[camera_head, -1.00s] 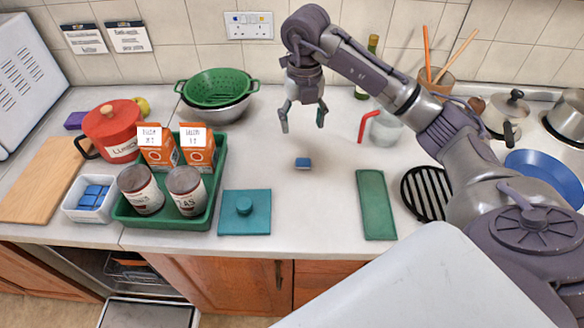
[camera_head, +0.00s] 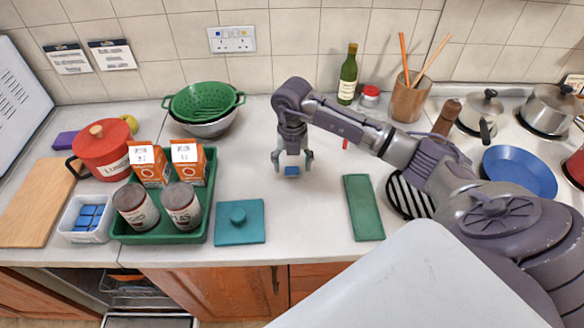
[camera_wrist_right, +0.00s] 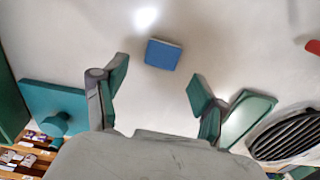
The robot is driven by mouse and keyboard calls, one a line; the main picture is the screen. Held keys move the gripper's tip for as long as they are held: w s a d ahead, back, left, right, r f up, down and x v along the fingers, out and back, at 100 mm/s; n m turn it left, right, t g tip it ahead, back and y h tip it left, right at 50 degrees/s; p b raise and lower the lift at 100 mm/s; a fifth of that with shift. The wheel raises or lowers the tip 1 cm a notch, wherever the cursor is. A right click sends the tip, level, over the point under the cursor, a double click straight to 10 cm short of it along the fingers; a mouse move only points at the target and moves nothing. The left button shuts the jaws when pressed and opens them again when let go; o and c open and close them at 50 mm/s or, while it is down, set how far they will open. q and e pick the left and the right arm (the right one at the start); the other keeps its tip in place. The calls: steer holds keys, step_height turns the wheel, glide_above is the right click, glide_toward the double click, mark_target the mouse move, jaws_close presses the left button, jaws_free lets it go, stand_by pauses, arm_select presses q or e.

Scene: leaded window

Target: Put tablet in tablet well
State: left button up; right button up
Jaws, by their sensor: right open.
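The tablet (camera_head: 292,171), a small blue block, lies on the pale worktop in front of me. It also shows in the right wrist view (camera_wrist_right: 163,54), above the space between the fingers. My right gripper (camera_head: 292,160) is open and empty just above the tablet, one finger toward each side; in the right wrist view its spread fingers (camera_wrist_right: 158,88) are apart from it. I cannot make out a tablet well. An open appliance with a wire rack (camera_head: 132,284) shows low at the left, partly cut off. My left gripper is not in view.
A teal square with a knob (camera_head: 239,222) and a green slab (camera_head: 364,208) lie nearer me. A green tray (camera_head: 205,236) with cartons and cans and a white tub (camera_head: 65,219) of blue blocks stand left. The worktop around the tablet is clear.

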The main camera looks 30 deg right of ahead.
mark_target(292, 172)
steer(key=shift+f, duration=1.4)
steer(key=c, duration=1)
steer(key=shift+r, duration=0.1)
